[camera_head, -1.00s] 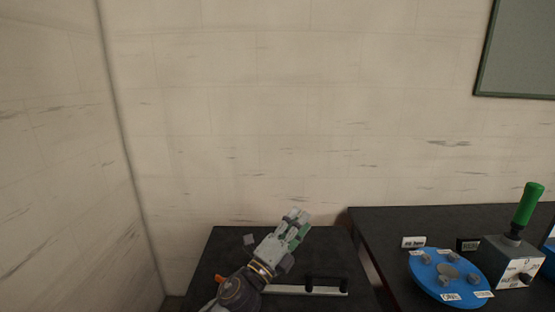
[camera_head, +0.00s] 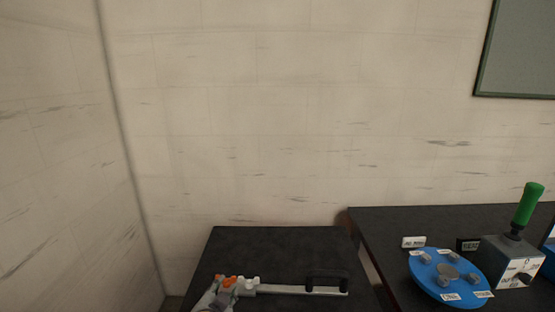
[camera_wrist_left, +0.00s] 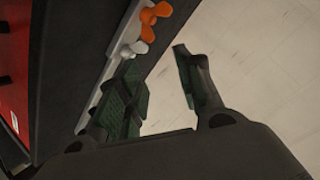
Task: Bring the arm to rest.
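My right gripper is not in view.
A pale bar (camera_head: 290,289) with a black handle (camera_head: 327,281) lies on the left table (camera_head: 280,245). Orange (camera_wrist_left: 155,18) and white (camera_wrist_left: 133,48) knobs sit at its end. The right table holds a blue disc (camera_head: 432,283) and a green-handled box (camera_head: 510,262).

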